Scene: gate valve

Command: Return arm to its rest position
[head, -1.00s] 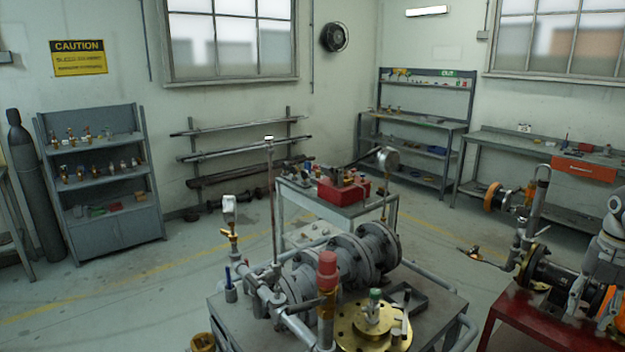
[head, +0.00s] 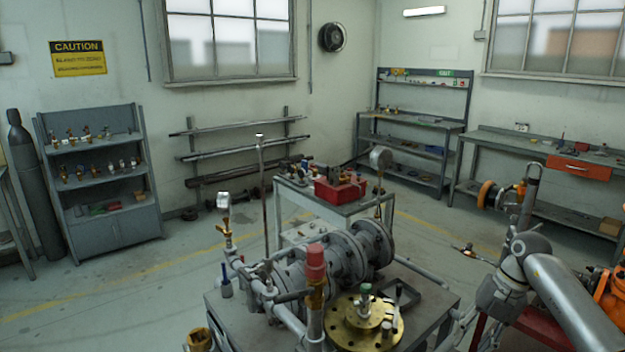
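My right arm (head: 575,305) comes in from the lower right of the head view. Its grey links and rounded joint (head: 525,248) are bent over the red table (head: 530,325) and cover part of the pipework there. Its gripper cannot be made out. My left arm and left gripper are not in view. A gate valve assembly with grey flanged pipe (head: 345,255), a red-capped brass fitting (head: 315,265) and a round brass flange (head: 350,335) sits on the grey cart (head: 230,315) in front. No gripper is seen touching it.
A small cart with a red toolbox (head: 340,190) stands behind the valve. A grey shelf (head: 110,205) and a gas cylinder (head: 35,200) are at left. Workbenches (head: 420,130) line the back right. Floor (head: 120,300) at left is clear.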

